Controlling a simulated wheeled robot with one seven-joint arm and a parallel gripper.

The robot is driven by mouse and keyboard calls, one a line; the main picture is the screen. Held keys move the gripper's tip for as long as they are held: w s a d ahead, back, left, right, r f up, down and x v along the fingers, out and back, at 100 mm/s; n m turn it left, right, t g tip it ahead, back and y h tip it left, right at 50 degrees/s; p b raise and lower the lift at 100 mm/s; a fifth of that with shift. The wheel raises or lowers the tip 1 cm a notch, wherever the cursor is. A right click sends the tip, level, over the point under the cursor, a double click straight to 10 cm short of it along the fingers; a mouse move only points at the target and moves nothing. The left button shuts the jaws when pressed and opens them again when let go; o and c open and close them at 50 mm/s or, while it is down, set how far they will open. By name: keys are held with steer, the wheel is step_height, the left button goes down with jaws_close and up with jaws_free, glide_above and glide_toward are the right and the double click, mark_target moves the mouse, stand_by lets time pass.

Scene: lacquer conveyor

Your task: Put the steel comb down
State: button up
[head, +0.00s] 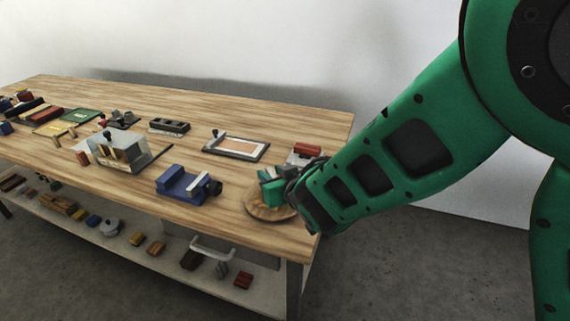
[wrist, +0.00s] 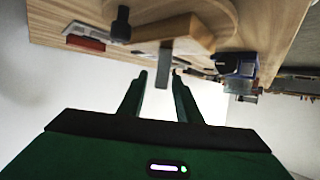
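My gripper (head: 272,188) is over the round wooden board (head: 256,208) at the right end of the bench in the head view. In the wrist view its two green fingers (wrist: 160,82) stand apart. A flat grey strip (wrist: 165,60), which looks like the steel comb, projects from a wooden block (wrist: 188,32) into the space between the fingertips. A gap shows on its left side; contact with the right finger is unclear. In the head view I cannot make out the comb; my fingers and wrist cover that spot.
A blue vise-like fixture (head: 185,185) stands left of the board. A red-topped block (head: 306,149) is just behind my gripper, and a framed tray (head: 236,146) lies further back. Bare bench top (head: 225,215) shows in front. The lower shelf holds several small parts.

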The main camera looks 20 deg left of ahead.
steer(key=shift+r, duration=0.1)
steer(key=shift+s+d+r, duration=0.1)
steer(key=v, duration=1.1)
steer(key=shift+s+d+r, duration=0.15)
steer(key=shift+s+d, duration=0.05)
